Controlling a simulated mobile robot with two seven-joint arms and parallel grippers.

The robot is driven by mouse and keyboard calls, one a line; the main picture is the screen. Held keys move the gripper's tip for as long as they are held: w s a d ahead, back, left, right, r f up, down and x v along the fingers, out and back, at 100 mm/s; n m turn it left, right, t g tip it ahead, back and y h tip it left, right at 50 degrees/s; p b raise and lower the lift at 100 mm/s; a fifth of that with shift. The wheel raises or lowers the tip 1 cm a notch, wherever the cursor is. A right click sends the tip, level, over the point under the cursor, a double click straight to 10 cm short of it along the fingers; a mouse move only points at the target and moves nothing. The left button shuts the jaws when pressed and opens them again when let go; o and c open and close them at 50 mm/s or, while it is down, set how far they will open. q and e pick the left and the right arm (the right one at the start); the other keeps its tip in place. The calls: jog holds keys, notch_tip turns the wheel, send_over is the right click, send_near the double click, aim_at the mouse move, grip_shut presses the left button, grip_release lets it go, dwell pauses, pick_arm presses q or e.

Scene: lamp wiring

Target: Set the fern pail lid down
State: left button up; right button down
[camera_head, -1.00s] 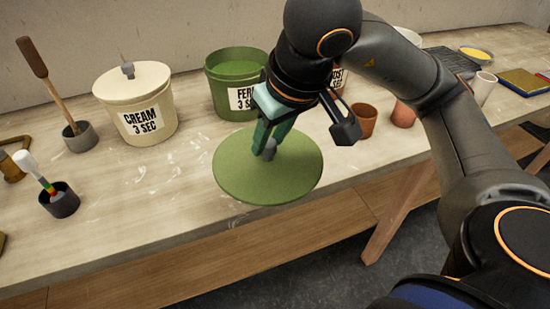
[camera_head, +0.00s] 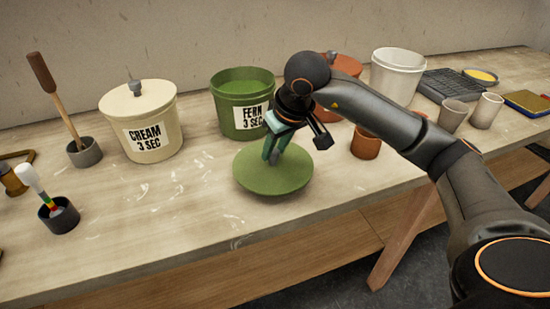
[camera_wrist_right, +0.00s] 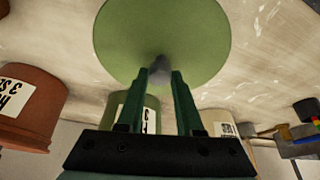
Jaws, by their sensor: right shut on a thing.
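The round green fern pail lid (camera_head: 262,178) is at the front middle of the table in the head view. My right gripper (camera_head: 272,155) is shut on the grey knob of the lid. In the right wrist view, the lid (camera_wrist_right: 160,30) shows beyond the green fingers (camera_wrist_right: 158,85), which are on either side of its knob. The lid looks level and low over the table; I cannot tell whether it touches. The open fern pail (camera_head: 240,118), green with a white label, stands just behind it. My left gripper is not in view.
The lidded cream pail (camera_head: 150,112) stands to the left, with a brush in a grey cup (camera_head: 85,152) beside it. A dark cup (camera_head: 60,218) is near the left front. A terracotta cup (camera_head: 366,145) is close on the right. The table left of the lid is clear.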

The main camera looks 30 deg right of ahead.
aim_at(276, 156)
jog(key=shift+f, duration=1.4)
jog(key=shift+f, duration=0.2)
jog(key=c, duration=0.6)
grip_release()
jog(key=shift+o, duration=0.2)
jog(key=shift+r, duration=0.2)
jog(key=shift+s+r, duration=0.15)
jog(key=shift+r, duration=0.15)
jog(key=p+v, duration=0.1)
jog(key=v, duration=1)
jog(key=shift+r, duration=0.25)
